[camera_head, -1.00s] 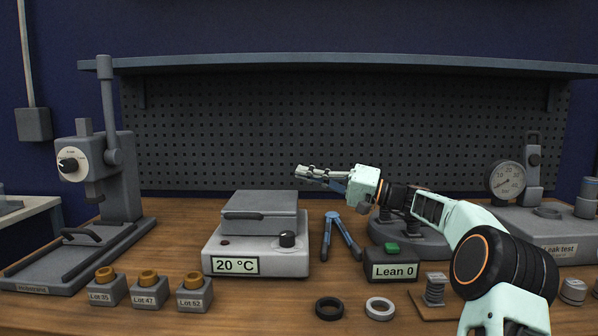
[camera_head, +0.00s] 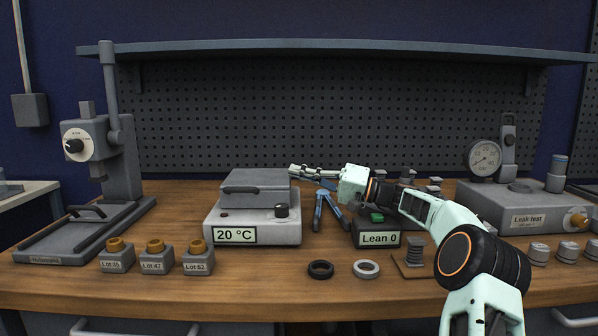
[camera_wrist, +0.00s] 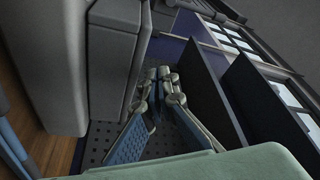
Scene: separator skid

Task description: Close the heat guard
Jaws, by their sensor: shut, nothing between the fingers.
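The heat guard is a grey lid (camera_head: 255,181) with a dark handle on its front. It lies low over the white heater (camera_head: 258,225) marked 20 °C in the head view; I cannot tell whether it is fully down. My gripper (camera_head: 294,170) is shut and empty, pointing left, at the guard's back right corner. Whether it touches the guard is unclear. In the wrist view, the shut fingertips (camera_wrist: 164,73) are beside a large grey block (camera_wrist: 112,60), likely the guard or heater.
Blue-handled pliers (camera_head: 328,207) stand right of the heater, below my gripper. Several lot blocks (camera_head: 156,257) sit at front left. Two rings (camera_head: 366,268) lie in front. A pegboard (camera_head: 330,110) stands behind.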

